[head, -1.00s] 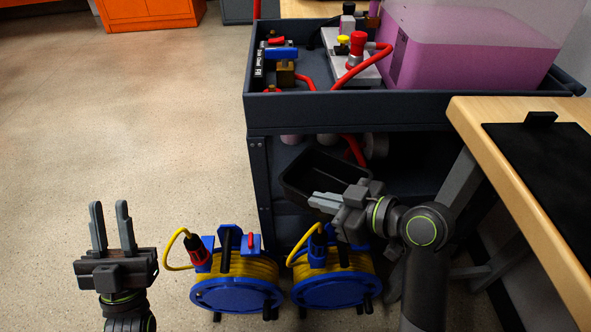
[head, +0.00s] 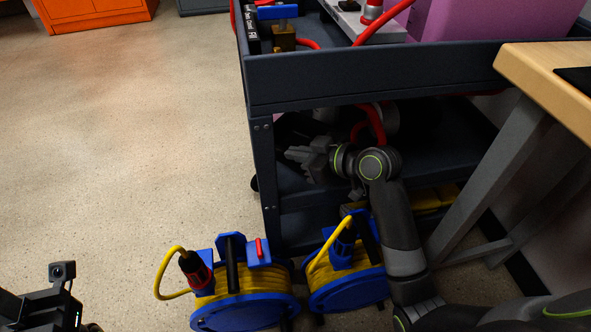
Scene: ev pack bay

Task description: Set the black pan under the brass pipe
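The black pan (head: 292,128) is a dark shape in shadow at the lower shelf opening of the cart, behind my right gripper; its outline is hard to make out. My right gripper (head: 297,156) is at the front of that opening, fingers pointing left, right by the pan's near side. Whether it grips the rim is unclear. A brass fitting (head: 284,38) under a blue handle sits in the cart's top tray; I cannot tell whether it is the brass pipe. My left gripper (head: 50,298) is cut off at the bottom left, its fingers not clearly visible.
The dark cart (head: 350,80) has a red hose (head: 376,125) hanging down inside its opening. Two blue reels (head: 245,305) (head: 348,290) with yellow cable stand on the floor before it. A wooden table (head: 540,75) is at the right. The floor at left is clear.

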